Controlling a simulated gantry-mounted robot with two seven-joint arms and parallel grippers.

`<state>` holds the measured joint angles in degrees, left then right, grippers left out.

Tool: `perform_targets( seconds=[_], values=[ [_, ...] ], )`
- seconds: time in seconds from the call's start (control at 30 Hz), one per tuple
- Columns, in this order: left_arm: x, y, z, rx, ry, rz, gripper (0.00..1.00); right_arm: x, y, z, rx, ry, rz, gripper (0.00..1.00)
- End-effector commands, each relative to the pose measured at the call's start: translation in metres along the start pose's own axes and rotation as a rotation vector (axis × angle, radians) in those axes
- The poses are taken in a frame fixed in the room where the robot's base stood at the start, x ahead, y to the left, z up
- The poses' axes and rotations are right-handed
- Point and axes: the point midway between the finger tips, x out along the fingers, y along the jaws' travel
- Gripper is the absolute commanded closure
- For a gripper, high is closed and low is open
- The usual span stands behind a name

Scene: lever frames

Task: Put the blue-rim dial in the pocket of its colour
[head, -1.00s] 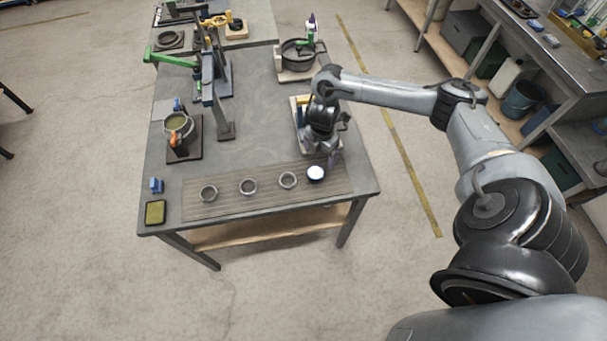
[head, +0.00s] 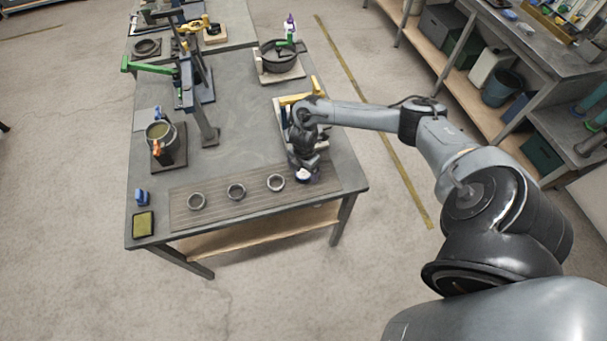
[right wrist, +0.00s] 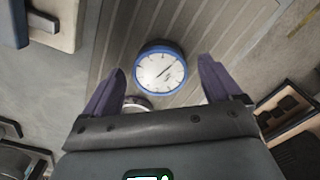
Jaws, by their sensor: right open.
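The blue-rim dial (right wrist: 160,69) lies face up on the ribbed mat (right wrist: 206,28), with a white face and a black needle. In the right wrist view it sits ahead of and between the spread fingers of my right gripper (right wrist: 162,77), with visible gaps to both. In the head view the right gripper (head: 304,168) is low over the right end of the mat (head: 215,213), and the dial (head: 303,175) is partly hidden beneath it. My left gripper is out of view.
A yellow-handled fixture (head: 300,97) stands just behind my right gripper. A black pot (head: 278,57), a green-handled lever frame (head: 185,85) and a round cup on a stand (head: 160,134) are farther back. A yellow pad (head: 143,224) lies at the front left corner.

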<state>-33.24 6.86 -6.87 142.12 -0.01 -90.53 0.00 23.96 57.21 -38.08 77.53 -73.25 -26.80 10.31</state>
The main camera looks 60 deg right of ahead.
Motion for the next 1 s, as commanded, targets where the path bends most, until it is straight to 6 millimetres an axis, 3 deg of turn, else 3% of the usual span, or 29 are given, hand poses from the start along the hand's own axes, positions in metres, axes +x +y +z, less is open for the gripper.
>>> perform_targets(
  seconds=[0.23,0.67,1.0],
  values=[
    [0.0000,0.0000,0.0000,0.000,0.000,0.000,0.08,0.0014,-0.0001,-0.0003,0.000,0.000,0.000,0.08],
    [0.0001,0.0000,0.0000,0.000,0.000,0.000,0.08,0.0010,0.0000,-0.0002,0.000,0.000,0.000,0.72],
    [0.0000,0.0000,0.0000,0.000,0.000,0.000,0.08,-0.0020,0.0002,0.0000,0.000,0.000,0.001,0.72]
  ],
)
